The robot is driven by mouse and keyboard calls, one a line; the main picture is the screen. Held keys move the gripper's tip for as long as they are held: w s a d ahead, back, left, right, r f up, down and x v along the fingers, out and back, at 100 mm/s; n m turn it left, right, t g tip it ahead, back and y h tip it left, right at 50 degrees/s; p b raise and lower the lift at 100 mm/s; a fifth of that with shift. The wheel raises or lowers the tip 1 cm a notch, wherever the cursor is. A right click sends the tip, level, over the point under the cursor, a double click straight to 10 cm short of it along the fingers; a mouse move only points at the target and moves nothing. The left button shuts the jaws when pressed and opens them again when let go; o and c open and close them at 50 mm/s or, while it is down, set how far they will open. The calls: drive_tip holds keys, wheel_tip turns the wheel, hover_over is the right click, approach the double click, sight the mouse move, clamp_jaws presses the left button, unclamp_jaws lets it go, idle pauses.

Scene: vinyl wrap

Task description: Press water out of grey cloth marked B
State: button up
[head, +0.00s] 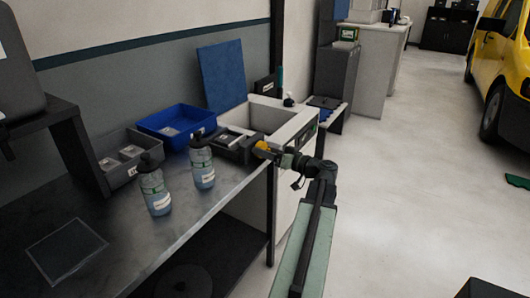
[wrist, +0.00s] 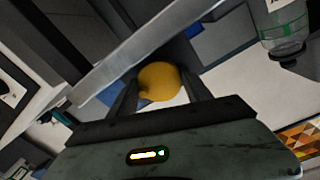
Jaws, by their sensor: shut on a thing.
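My gripper (head: 273,152) is shut on a yellow rounded knob (head: 262,146) at the front right of a dark press-like device (head: 246,154) on the bench. In the wrist view the yellow knob (wrist: 160,80) sits between both fingers of my gripper (wrist: 162,92). A flat grey piece (head: 233,141) shows in the device; I cannot tell whether it is the cloth, and no letter B can be read. How the knob joins the device is hidden.
Two labelled bottles (head: 155,188) (head: 202,165) stand on the metal bench (head: 190,225). A blue tray (head: 176,120) and a grey tray (head: 118,173) hold pale items. A sink (head: 268,118) lies behind the device.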

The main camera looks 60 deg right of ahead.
drive_tip(key=o, duration=1.4)
drive_tip(key=shift+c, duration=0.2)
drive_tip(key=shift+s, duration=0.1)
drive_tip(key=s, duration=0.7)
drive_tip(key=shift+s+a, duration=0.25)
drive_tip(key=shift+s, duration=0.05)
